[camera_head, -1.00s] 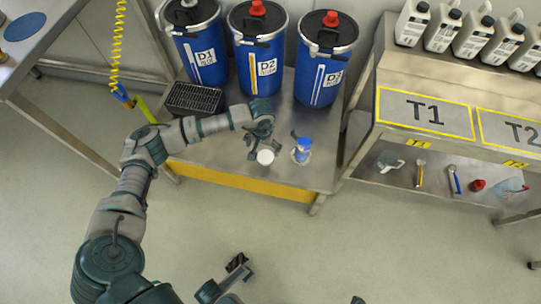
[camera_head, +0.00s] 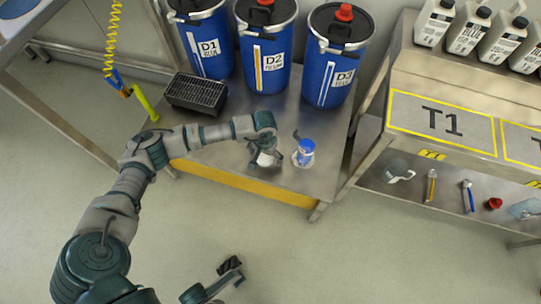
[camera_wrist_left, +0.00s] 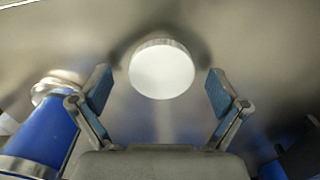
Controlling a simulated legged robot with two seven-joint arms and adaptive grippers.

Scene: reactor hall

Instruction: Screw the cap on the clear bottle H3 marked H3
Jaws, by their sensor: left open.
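A white round cap (camera_head: 266,160) lies on the steel bench. In the left wrist view the cap (camera_wrist_left: 162,70) sits between the spread fingers, clear of both. My left gripper (camera_head: 268,153) is open over the cap and partly covers it in the head view. A small clear bottle with blue contents (camera_head: 304,154) stands upright just right of the gripper. In the left wrist view the bottle (camera_wrist_left: 45,135) is at the left edge, cut off. No H3 mark is readable. My right gripper (camera_head: 229,267) is low in the head view, away from the bench; its opening is unclear.
Blue drums D1 (camera_head: 206,48), D2 (camera_head: 266,62) and D3 (camera_head: 325,75) stand behind on the bench (camera_head: 225,162). A black basket (camera_head: 196,93) is at its left. A steel shelf unit (camera_head: 440,116) with jugs and tools stands right. The bench's front strip is clear.

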